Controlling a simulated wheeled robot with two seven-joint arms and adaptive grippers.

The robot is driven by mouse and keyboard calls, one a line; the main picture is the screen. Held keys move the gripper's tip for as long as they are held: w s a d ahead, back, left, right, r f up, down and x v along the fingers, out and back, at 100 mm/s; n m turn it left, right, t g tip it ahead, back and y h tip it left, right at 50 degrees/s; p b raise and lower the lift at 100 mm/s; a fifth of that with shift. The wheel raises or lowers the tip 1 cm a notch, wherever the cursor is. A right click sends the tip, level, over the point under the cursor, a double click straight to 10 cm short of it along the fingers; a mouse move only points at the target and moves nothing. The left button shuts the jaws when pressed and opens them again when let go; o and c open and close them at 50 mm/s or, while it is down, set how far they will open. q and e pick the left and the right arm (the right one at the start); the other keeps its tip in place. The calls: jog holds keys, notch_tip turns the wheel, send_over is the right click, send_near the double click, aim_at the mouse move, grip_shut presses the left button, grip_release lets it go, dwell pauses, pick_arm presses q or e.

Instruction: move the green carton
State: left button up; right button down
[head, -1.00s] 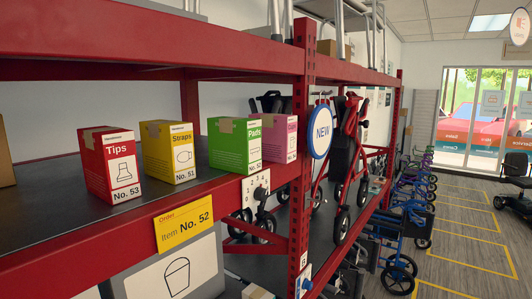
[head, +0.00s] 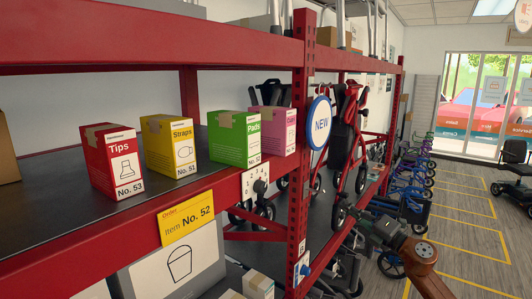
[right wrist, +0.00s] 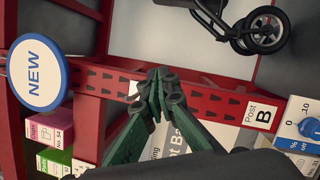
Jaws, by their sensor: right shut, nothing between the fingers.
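The green carton (head: 228,142), labelled "Pads" and No. 52, stands upright on the dark shelf between the yellow "Straps" carton (head: 168,147) and the pink carton (head: 276,130). In the right wrist view part of the green carton (right wrist: 52,164) shows at the lower left, beside the pink carton (right wrist: 46,130). My right gripper (head: 368,218) is right of the red rack post, well apart from the green carton. In the right wrist view its green fingers (right wrist: 158,85) are together and empty, in front of a red rack beam. My left gripper is not in view.
The red "Tips" carton (head: 112,160) stands at the left of the row. The red post (head: 301,150) and round "NEW" sign (head: 320,122) lie between my right gripper and the cartons. The upper red beam (head: 150,40) runs above the shelf. Scooters and walkers stand beyond.

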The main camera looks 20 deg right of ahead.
jog(key=s+a+r+n+g+y, duration=0.1)
jog(key=s+a+r+n+y, duration=0.1)
jog(key=s+a+r+n, duration=0.4)
jog(key=s+a+r+n+g+y, duration=0.1)
jog(key=a+r, duration=0.2)
jog(key=r, duration=0.6)
jog(key=s+a+r+n+g+p, duration=0.2)
jog(key=s+a+r+n, duration=0.8)
jog(key=s+a, duration=0.5)
jog(key=p, duration=0.9)
send_near(254, 147)
jog(key=shift+g, duration=0.3)
jog(key=x, duration=0.5)
jog(key=shift+w+a+r, duration=0.1)
jog(key=shift+w+r, duration=0.2)
jog(key=shift+w, duration=0.1)
jog(key=shift+w+a+f+p, duration=0.15)
jog(key=shift+w+a+p, duration=0.15)
jog(key=shift+w+p, duration=0.1)
jog(key=shift+w, duration=0.1)
